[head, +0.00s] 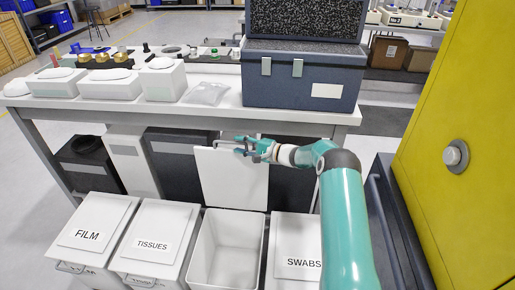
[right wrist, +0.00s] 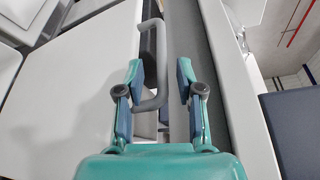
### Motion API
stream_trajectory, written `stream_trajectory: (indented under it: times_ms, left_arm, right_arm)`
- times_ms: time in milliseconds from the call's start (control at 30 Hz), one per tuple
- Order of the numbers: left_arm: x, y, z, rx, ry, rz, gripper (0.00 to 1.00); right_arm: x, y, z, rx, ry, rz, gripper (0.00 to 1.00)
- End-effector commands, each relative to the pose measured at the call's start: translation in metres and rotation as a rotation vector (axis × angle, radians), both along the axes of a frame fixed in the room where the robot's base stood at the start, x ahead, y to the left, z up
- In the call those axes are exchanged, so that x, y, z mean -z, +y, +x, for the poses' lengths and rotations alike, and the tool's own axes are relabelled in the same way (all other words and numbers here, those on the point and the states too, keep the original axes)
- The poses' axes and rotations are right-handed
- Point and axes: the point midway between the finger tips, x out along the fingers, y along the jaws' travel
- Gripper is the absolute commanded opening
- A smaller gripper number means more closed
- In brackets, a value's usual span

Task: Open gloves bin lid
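An open white bin (head: 212,248) stands between the bins marked TISSUES and SWABS; no GLOVES wording is readable, so I take it as the gloves bin by its raised lid. Its lid (head: 231,178) stands upright at the back of the bin, and the inside looks empty. My right gripper (head: 241,147) is at the lid's top right edge. In the right wrist view, the fingers (right wrist: 158,73) are apart, with the grey lid handle (right wrist: 152,62) between them and gaps visible beside it. My left gripper is not in view.
The closed bins FILM (head: 97,222), TISSUES (head: 151,228) and SWABS (head: 293,235) stand in the same row. A table (head: 225,113) with a dark blue case (head: 300,85) is behind the lid. A yellow cabinet (head: 455,190) stands close on the right.

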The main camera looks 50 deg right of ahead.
Motion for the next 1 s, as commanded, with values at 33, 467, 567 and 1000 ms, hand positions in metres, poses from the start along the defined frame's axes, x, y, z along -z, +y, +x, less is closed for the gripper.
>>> stream_trajectory:
  times_ms: [33,467,567,1000]
  left_arm:
    - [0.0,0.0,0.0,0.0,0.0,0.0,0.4]
    - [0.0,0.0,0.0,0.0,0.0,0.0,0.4]
    - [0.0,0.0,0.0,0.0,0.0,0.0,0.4]
    - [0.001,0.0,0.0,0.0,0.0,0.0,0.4]
  right_arm:
    - [-0.002,-0.011,-0.014,0.015,0.003,-0.003,0.37]
    - [-0.009,-0.026,-0.068,0.012,0.001,-0.004,0.37]
    - [-0.009,-0.026,-0.07,0.011,0.0,-0.004,0.37]
    - [0.003,-0.005,-0.057,0.021,-0.01,-0.042,0.0]
